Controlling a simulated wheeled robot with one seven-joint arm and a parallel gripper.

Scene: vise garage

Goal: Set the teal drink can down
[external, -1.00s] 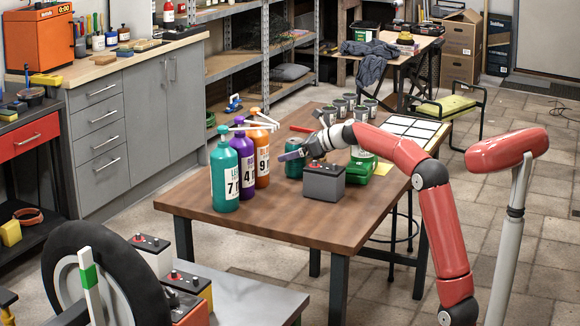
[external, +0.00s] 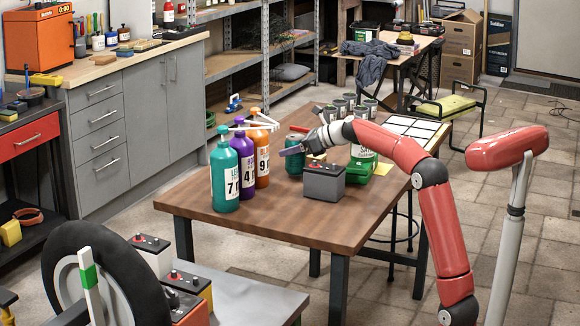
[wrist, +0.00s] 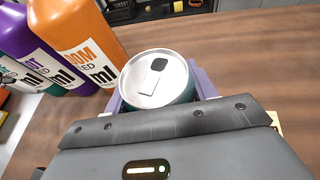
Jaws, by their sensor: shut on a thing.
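The teal drink can (external: 294,160) is upright over the wooden table (external: 240,206), behind the grey battery in the external view. Its silver lid (wrist: 155,78) faces up in the wrist view, between the purple fingers. My gripper (external: 297,150) is shut on the can. The can's bottom is partly hidden in the external view by the battery, and I cannot tell whether it touches the tabletop.
Teal, purple and orange bottles (external: 225,175) stand left of the can. Several dark cans (external: 350,103) stand behind.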

